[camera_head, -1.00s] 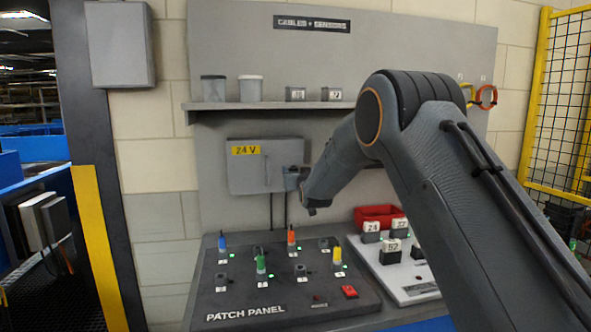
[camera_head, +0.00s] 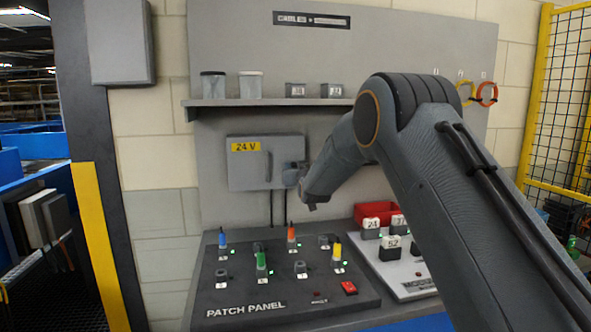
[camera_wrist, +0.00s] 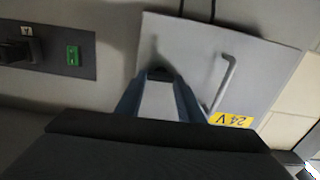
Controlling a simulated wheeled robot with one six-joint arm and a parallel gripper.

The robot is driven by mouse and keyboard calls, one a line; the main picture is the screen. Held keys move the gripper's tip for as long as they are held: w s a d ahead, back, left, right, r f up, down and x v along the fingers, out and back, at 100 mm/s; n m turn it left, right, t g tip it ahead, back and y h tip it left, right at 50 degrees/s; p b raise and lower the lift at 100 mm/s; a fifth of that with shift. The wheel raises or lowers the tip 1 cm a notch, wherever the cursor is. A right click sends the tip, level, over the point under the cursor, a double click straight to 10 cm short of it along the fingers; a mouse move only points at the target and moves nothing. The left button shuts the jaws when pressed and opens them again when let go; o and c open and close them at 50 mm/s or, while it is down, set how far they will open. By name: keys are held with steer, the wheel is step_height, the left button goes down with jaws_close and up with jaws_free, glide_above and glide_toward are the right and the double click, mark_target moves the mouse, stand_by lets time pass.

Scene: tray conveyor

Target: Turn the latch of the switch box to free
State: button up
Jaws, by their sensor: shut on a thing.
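The switch box (camera_head: 245,178) is a grey box on the back panel with a yellow "24 V" label and a bar handle on its closed door. It also shows upside down in the wrist view (camera_wrist: 260,62). My gripper (camera_wrist: 158,80) is at the box edge, by the right edge in the head view. Its two blue-grey fingers are shut on a small dark piece, seemingly the latch (camera_wrist: 158,73). The fingers and shadow hide most of the latch, so its angle cannot be told.
The patch panel (camera_head: 225,298) with several coloured plugs lies below the box. A white module board (camera_head: 415,288) and a red bin (camera_head: 372,213) are to its right. A shelf (camera_head: 220,104) with cups and small boxes runs above. Yellow mesh fencing (camera_head: 530,95) stands at right.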

steer(key=shift+s+a+f+n+b, duration=0.1)
steer(key=shift+n+b, duration=1.95)
steer(key=shift+n, duration=2.3)
steer(key=shift+a+f+n+b, duration=0.1)
steer(key=shift+n+b, duration=1.95)
steer(key=shift+n, duration=2.3)
steer(key=o, duration=1.1)
steer(key=shift+c, duration=0.2)
steer(key=shift+s, duration=0.1)
